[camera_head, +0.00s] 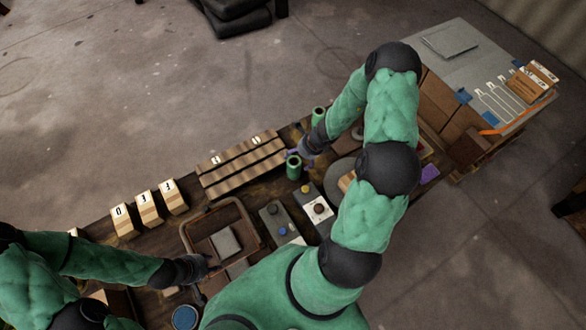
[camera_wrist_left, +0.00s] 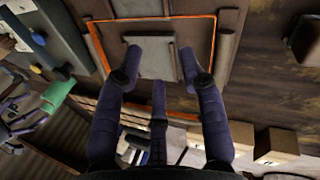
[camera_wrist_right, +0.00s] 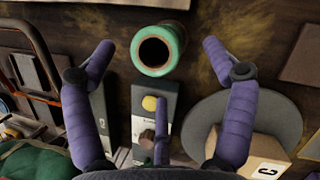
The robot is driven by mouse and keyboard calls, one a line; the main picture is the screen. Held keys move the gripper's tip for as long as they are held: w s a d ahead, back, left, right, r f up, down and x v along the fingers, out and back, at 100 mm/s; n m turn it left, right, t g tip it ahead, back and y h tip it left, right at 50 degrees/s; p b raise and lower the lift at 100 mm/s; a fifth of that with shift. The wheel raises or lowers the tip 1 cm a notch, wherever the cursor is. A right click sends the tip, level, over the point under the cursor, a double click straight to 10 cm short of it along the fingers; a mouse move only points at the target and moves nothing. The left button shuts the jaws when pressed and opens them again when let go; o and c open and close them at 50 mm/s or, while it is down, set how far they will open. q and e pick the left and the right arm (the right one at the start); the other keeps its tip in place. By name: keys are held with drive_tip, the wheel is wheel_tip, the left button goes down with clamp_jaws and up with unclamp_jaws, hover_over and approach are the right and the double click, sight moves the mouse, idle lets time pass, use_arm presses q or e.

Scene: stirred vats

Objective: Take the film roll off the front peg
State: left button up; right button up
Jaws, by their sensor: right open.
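A green-rimmed roll with a dark centre hole (camera_wrist_right: 155,71) stands in front of my right gripper (camera_wrist_right: 158,50). In the right wrist view it lies between the spread fingertips, with a gap on each side, so nothing is gripped. In the head view this nearer green roll (camera_head: 293,168) stands beside my right gripper (camera_head: 298,154). A second green roll (camera_head: 318,115) stands farther back. I cannot make out any peg beneath either roll. My left gripper (camera_wrist_left: 160,62) is open over a tray with a grey block (camera_wrist_left: 154,62).
The brown tray (camera_head: 187,232) holds the grey block. Ribbed brown bars (camera_head: 240,165) and numbered wooden blocks (camera_head: 148,208) lie to the left. A grey control box with a yellow button (camera_wrist_right: 149,103) and a round grey disc (camera_wrist_right: 275,115) are near the right gripper.

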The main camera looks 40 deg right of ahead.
sight(294, 163)
use_arm(q)
drive_tip(key=shift+f+b, duration=1.25)
drive_tip(key=shift+f, duration=0.1)
use_arm(e)
drive_tip(key=shift+s+a+x, duration=0.15)
drive_tip(key=shift+x, duration=1.25)
drive_tip(key=shift+s+a+x, duration=0.1)
drive_tip(key=shift+x, duration=1.35)
drive_tip(key=c, duration=1.3)
